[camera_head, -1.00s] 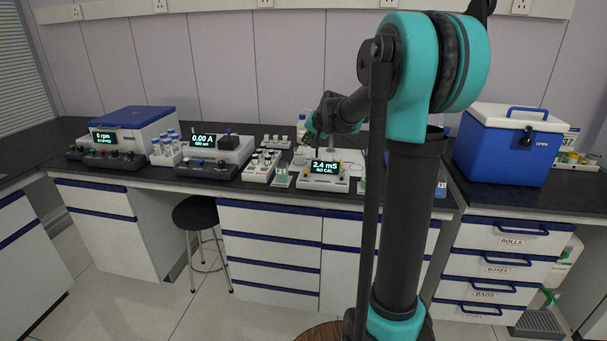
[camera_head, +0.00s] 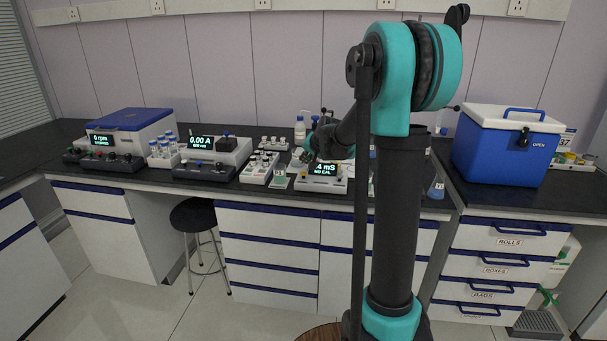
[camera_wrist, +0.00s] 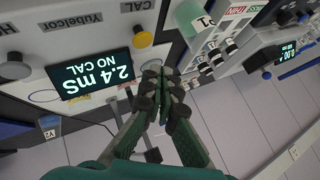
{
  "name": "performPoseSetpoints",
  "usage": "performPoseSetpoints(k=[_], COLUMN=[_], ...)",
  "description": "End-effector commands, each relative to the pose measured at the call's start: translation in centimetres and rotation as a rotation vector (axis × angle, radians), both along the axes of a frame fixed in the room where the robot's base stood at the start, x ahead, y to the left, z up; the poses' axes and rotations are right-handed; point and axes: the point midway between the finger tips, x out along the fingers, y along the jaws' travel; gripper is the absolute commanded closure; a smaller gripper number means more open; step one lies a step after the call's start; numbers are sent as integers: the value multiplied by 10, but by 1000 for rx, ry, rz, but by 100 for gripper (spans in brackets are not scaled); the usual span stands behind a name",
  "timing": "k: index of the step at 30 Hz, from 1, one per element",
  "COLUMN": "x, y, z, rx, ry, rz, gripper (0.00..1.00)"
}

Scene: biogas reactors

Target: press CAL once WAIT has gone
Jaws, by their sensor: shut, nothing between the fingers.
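The meter (camera_head: 335,186) stands on the dark bench in the head view. Its display, upside down in the wrist view (camera_wrist: 90,74), reads 2.4 mS and NO CAL; no WAIT shows. In the head view my arm covers part of it. A yellow button (camera_wrist: 143,39) sits beside the CAL label (camera_wrist: 138,6) on the meter's panel. My gripper (camera_wrist: 158,72) is shut and empty, its fingertips close to the yellow button in the picture but seemingly apart from it. In the head view my gripper (camera_head: 308,156) is over the meter's left part, small and dark.
A vial (camera_wrist: 188,18) stands beside the meter. A rack of vials (camera_head: 262,167) and a device reading 0.00 A (camera_head: 215,150) stand to the left. A stool (camera_head: 196,216) stands below the bench.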

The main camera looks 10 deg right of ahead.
Motion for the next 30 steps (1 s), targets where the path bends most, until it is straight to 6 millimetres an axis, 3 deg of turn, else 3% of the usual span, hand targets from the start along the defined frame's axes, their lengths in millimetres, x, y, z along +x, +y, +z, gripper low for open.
performPoseSetpoints(k=[9,30], x=[0,0], y=[0,0], z=[-19,-20], rx=[0,0], ry=[0,0], rz=[0,0], gripper=[100,100])
